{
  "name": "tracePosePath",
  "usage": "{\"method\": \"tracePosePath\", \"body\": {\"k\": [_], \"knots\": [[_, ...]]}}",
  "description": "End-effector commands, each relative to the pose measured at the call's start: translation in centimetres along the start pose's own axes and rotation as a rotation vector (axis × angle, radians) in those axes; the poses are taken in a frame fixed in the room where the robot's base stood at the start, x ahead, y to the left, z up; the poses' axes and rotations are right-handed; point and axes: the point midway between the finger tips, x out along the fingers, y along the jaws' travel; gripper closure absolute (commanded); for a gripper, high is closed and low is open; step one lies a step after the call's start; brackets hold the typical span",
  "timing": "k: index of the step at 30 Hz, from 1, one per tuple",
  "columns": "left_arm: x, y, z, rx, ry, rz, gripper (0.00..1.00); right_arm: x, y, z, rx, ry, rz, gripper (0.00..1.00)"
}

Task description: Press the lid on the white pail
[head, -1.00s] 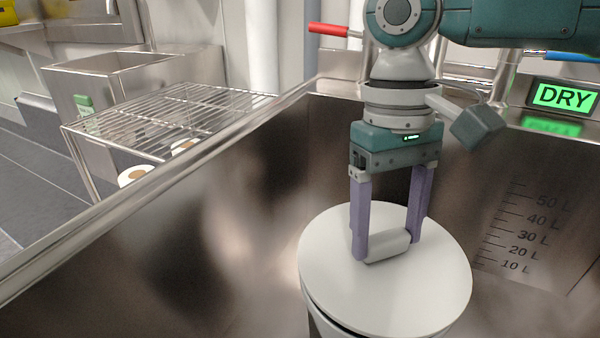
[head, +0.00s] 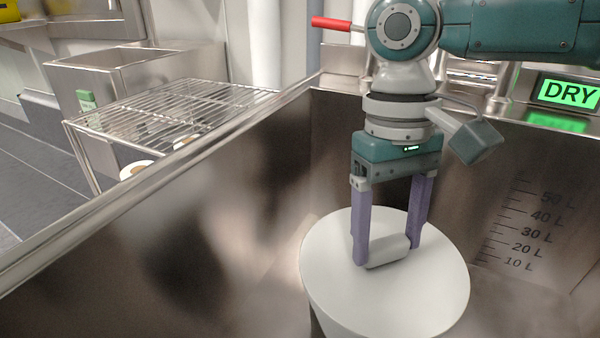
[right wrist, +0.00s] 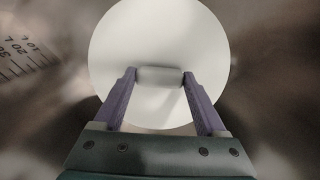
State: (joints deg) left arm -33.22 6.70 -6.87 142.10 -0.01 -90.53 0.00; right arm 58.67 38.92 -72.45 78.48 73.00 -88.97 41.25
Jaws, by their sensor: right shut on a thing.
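The white round lid (head: 430,285) has a bar-shaped handle (head: 390,254) on top and lies on the white pail (head: 319,324). Only a strip of the pail's side shows beneath the lid; the rest is hidden or out of frame. No dark gap shows along the visible part of the lid's edge. My right gripper (head: 388,252) points down from above and is shut on the lid's handle, one purple finger at each end. The right wrist view shows the same grip (right wrist: 158,77) over the lid (right wrist: 158,40). My left gripper is not in view.
The pail stands inside a deep steel basin (head: 200,220) with litre marks (head: 530,225) on its right wall. A green DRY sign (head: 569,93) is at the back right. A wire rack (head: 170,112) stands outside, left. The basin's left part is clear.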

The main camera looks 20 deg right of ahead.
Motion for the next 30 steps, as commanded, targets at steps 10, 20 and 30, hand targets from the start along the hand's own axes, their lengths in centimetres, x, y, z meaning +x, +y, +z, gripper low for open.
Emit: {"method": "tracePosePath", "body": {"k": [10,20,30], "knots": [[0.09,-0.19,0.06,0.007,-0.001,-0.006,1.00,0.34,0.03,-0.05,0.000,0.000,0.001,0.24],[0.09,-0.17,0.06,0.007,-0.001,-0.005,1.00,0.33,0.03,-0.05,0.001,0.000,0.001,0.00],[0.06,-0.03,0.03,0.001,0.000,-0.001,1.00,0.26,0.04,-0.05,0.001,0.001,0.001,0.00]]}}
